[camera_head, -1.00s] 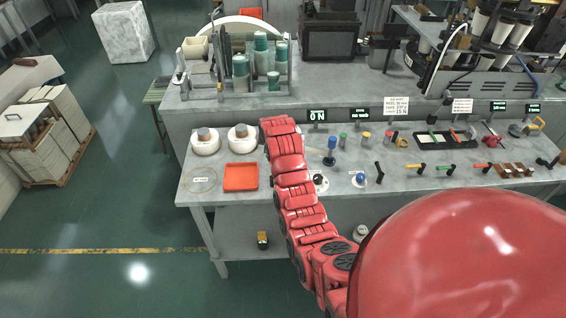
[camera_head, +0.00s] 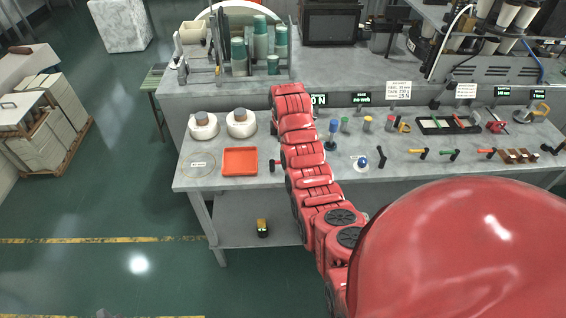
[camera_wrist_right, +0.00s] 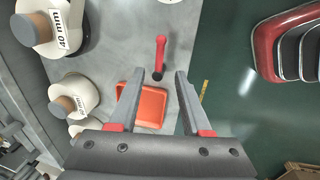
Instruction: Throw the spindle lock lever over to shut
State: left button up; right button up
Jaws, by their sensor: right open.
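A red lever (camera_wrist_right: 160,56), which looks like the spindle lock lever, stands on the grey bench in the right wrist view, beyond the orange tray. The lever appears ahead of the fingertips, in line with the gap. I cannot tell whether they touch it. In the head view the right gripper is hidden by its arm. My left gripper is in neither view.
The orange tray (camera_head: 240,161) and white spools (camera_head: 203,126) are left of my arm. A blue-knobbed post (camera_head: 331,134), small levers and a black tray (camera_head: 449,125) are to its right. The green floor (camera_wrist_right: 235,110) lies beyond the bench's front edge.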

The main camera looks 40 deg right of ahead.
jog(key=f, duration=0.1)
jog(key=f+p, duration=0.1)
jog(key=f, duration=0.1)
jog(key=w+f, duration=0.1)
jog(key=f, duration=0.1)
jog(key=shift+d+f+p, duration=0.15)
jog(key=shift+d+p, duration=0.15)
jog(key=shift+p, duration=0.05)
jog(key=shift+w+d+f, duration=0.1)
jog(key=shift+w+f, duration=0.05)
jog(key=shift+f, duration=1.05)
grip_shut()
dwell(0.4)
